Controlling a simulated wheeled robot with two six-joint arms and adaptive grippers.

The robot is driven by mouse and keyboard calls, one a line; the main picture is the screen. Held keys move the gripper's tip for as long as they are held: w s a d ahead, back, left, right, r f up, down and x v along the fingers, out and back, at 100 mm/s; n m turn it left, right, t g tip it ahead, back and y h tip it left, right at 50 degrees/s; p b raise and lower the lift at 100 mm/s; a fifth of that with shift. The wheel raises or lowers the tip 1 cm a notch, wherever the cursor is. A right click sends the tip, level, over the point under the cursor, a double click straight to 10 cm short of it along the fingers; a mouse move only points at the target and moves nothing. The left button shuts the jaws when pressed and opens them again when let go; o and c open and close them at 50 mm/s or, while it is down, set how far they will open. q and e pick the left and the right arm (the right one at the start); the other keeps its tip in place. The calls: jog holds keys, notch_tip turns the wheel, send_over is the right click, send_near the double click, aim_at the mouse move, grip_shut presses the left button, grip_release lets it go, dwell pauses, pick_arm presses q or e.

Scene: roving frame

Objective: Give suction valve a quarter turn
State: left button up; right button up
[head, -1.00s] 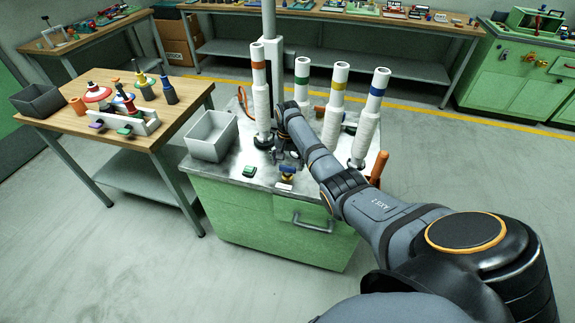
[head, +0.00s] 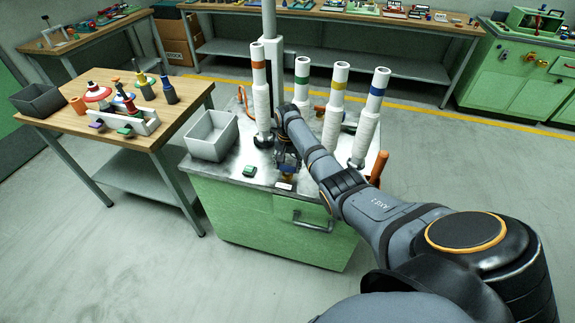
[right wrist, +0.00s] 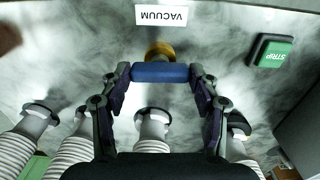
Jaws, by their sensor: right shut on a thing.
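The suction valve has a blue bar handle (right wrist: 160,72) on a brass body (right wrist: 160,50), beside the VACUUM label on the steel worktop. In the right wrist view the bar lies crosswise, about parallel to the label. My right gripper (right wrist: 160,77) is shut on the blue handle, one finger at each end of the bar. In the head view my right gripper (head: 287,166) is low at the front of the green cabinet's top and hides most of the valve. My left gripper is not in view.
Several white ribbed tubes with coloured bands, such as the orange-banded one (head: 260,95), stand close behind the gripper. A green STRIP button (head: 249,171) and a grey bin (head: 212,137) are to the left. A wooden table (head: 60,115) holds parts farther left.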

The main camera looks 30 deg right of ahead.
jog(key=n+p, duration=0.1)
jog(key=n, duration=0.1)
jog(key=shift+r+n+p, duration=0.15)
jog(key=shift+n+p, duration=0.2)
jog(key=shift+n, duration=0.05)
jog(key=n+p, duration=0.1)
jog(key=n, duration=0.3)
jog(key=shift+n+p, duration=0.3)
jog(key=n, duration=0.5)
jog(key=shift+p, duration=0.4)
jog(key=n, duration=0.5)
jog(key=shift+n, duration=0.4)
jog(key=o, duration=1.1)
jog(key=shift+o, duration=0.2)
